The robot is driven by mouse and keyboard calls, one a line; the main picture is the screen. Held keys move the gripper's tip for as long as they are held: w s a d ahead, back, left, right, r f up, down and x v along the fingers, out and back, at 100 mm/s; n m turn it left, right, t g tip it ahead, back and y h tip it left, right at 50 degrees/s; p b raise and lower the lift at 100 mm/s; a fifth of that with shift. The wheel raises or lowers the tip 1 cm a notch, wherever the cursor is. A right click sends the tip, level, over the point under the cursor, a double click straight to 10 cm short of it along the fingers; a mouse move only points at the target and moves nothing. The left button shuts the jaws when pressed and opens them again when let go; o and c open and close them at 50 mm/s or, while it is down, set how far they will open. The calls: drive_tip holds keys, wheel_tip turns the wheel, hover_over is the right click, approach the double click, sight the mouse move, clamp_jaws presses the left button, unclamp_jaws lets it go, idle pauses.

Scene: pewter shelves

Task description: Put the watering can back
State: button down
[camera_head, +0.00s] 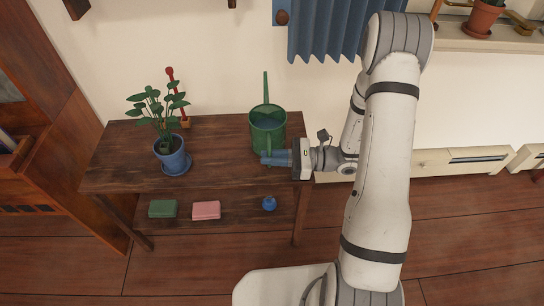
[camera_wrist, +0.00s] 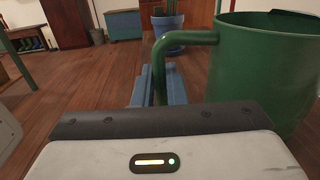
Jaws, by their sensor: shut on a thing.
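The green watering can (camera_head: 268,128) is at the right end of the wooden side table's top, upright, with its long spout pointing to the back. My gripper (camera_head: 268,158) reaches in from the right at the can's near side. In the wrist view the blue fingers (camera_wrist: 157,88) are shut on the can's green handle, and the can's body (camera_wrist: 265,75) fills the right side. I cannot tell whether the can's base touches the tabletop.
The side table (camera_head: 215,150) also bears a blue pot (camera_head: 172,158) with a leafy plant at left and a red-handled tool (camera_head: 172,85) behind it. Its lower shelf holds a green block (camera_head: 163,208), a pink block (camera_head: 206,210) and a small blue thing (camera_head: 269,203). A blue curtain (camera_head: 325,28) hangs behind.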

drive_tip(key=c, duration=1.9)
unclamp_jaws()
drive_tip(key=shift+f, duration=0.15)
drive_tip(key=shift+c, duration=0.2)
drive_tip(key=o, duration=0.5)
drive_tip(key=shift+c, duration=0.2)
